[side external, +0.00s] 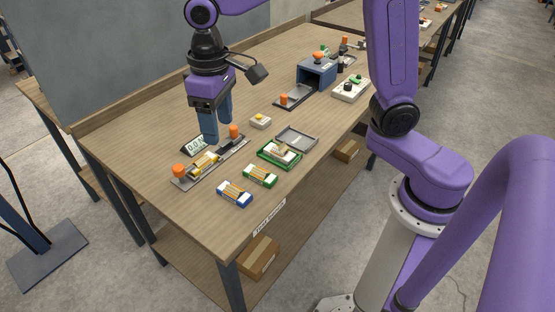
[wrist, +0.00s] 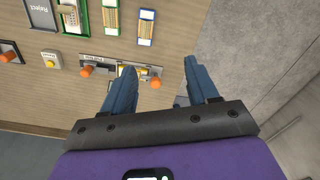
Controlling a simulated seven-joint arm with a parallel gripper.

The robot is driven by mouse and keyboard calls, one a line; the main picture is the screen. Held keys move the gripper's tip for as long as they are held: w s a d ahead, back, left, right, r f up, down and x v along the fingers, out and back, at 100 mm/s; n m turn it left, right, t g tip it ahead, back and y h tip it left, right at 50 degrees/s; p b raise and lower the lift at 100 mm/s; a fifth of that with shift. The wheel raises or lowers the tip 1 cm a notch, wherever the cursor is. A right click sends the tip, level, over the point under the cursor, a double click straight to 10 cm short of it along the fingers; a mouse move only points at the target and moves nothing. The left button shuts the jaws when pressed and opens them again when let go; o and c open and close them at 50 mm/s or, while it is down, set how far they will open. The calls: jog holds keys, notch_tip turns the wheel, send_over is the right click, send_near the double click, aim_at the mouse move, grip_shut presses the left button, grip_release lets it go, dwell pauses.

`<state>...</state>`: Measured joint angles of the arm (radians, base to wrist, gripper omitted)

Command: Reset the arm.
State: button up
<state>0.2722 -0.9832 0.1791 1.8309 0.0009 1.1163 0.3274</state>
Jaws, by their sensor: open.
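My gripper (side external: 212,128) is open and empty. In the side view it hangs, fingers pointing down, above or just behind a flat grey fixture with two orange knobs (side external: 210,163). The wrist view shows my two blue fingers (wrist: 156,82) spread apart, with the fixture (wrist: 108,68) partly hidden behind the left finger. A yellow strip lies on the fixture. A small display (side external: 195,145) stands behind it. The exact height of my fingertips above the table cannot be told.
A blue pack (side external: 234,194) and a green pack (side external: 260,176) lie in front. A green tray (side external: 278,154), a grey reject tray (side external: 298,139) and a yellow-button box (side external: 260,122) stand to the right. A blue-grey box machine (side external: 316,73) stands farther back. The table's left front corner is bare.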

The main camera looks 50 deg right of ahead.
jog(key=s+d+f+n, duration=0.2)
jog(key=s+d+n, duration=0.2)
jog(key=s, duration=0.7)
jog(key=s+d+f+n, duration=0.2)
jog(key=s+d+n, duration=0.2)
jog(key=s+d, duration=0.5)
jog(key=shift+s, duration=0.95)
jog(key=shift+f, duration=0.1)
